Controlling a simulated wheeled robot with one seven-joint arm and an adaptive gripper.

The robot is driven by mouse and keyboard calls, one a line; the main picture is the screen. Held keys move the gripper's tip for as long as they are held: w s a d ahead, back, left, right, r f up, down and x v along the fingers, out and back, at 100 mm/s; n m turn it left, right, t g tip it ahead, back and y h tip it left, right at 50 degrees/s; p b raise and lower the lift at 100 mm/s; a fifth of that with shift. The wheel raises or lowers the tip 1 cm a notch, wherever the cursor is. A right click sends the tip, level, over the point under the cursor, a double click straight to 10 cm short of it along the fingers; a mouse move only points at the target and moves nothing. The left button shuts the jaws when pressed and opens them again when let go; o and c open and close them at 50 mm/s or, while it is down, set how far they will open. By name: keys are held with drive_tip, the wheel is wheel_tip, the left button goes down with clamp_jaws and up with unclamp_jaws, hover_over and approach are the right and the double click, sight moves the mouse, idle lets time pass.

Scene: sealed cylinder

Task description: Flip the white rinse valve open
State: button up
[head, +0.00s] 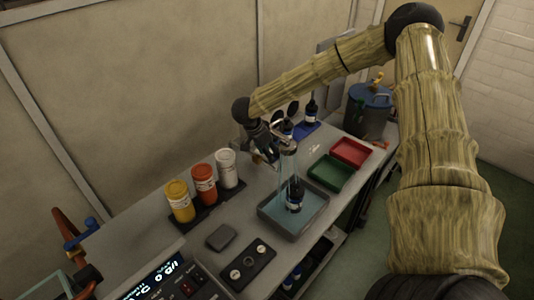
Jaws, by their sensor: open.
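My gripper (268,157) is open above the bench, just left of a tall clear cylinder (288,165). The cylinder stands upright in a blue-grey tray (266,213), with a dark bottle (295,194) with a white label low inside it. I cannot tell whether my gripper touches the cylinder. I cannot surely make out the white rinse valve. A small white piece (314,148) lies on the bench behind the green tray, too small to identify.
Yellow (180,201), orange (204,184) and white (226,169) jars stand left of the tray. Green (330,173) and red (351,152) trays lie at right. A blue-lidded drum (369,108) stands behind. A black button panel (247,265) lies in front.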

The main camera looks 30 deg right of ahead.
drive_tip(key=shift+r, duration=0.15)
drive_tip(key=shift+w+r, duration=0.1)
drive_tip(key=shift+r, duration=0.15)
drive_tip(key=v, duration=1.1)
drive_tip(key=shift+a, duration=0.25)
drive_tip(key=shift+r, duration=0.15)
